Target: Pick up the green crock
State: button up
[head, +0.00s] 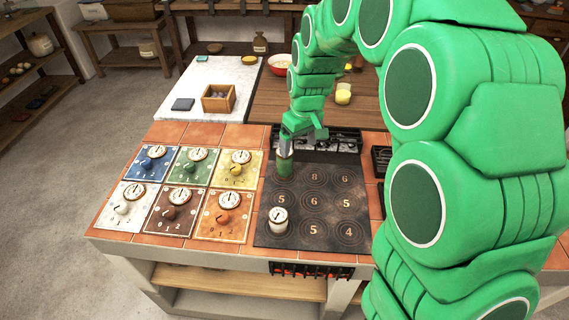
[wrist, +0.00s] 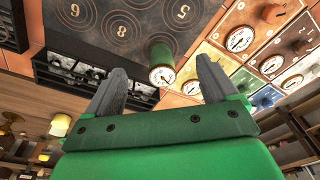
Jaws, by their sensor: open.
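The green crock (head: 284,168) stands upright on the dark plate of numbered ring marks (head: 317,236), at its back left. In the wrist view, the crock (wrist: 160,52) shows green sides and a white, dial-like top. My gripper (head: 286,150) is open and points down at the crock, its fingers overlapping the crock's upper part in the head view. In the wrist view, my gripper (wrist: 162,73) has one finger on each side of the crock's top, with gaps between. I cannot tell how far down the fingers reach.
A white crock (head: 278,220) with a dial-like top stands nearer on the same plate. Several coloured panels (head: 188,166) with dials and knobs lie to the left. A black switch panel (head: 340,140) borders the plate's back. A wooden box (head: 218,99) sits on the white slab behind.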

jog(key=n, duration=0.1)
send_over(285, 164)
jog(key=w, duration=0.1)
jog(key=f, duration=0.3)
jog(key=shift+w+f, duration=0.2)
jog(key=shift+f, duration=0.2)
jog(key=shift+w+a+f, duration=0.1)
jog(key=shift+w+f, duration=0.15)
jog(key=shift+f, duration=1.05)
jog(key=shift+w+a+f, duration=0.1)
jog(key=shift+w+f, duration=0.1)
jog(key=shift+f, duration=1.1)
jog(key=shift+w+a+f, duration=0.1)
jog(key=shift+w+f, duration=0.15)
jog(key=shift+f, duration=1.05)
jog(key=c, duration=1.4)
jog(key=shift+r, duration=0.1)
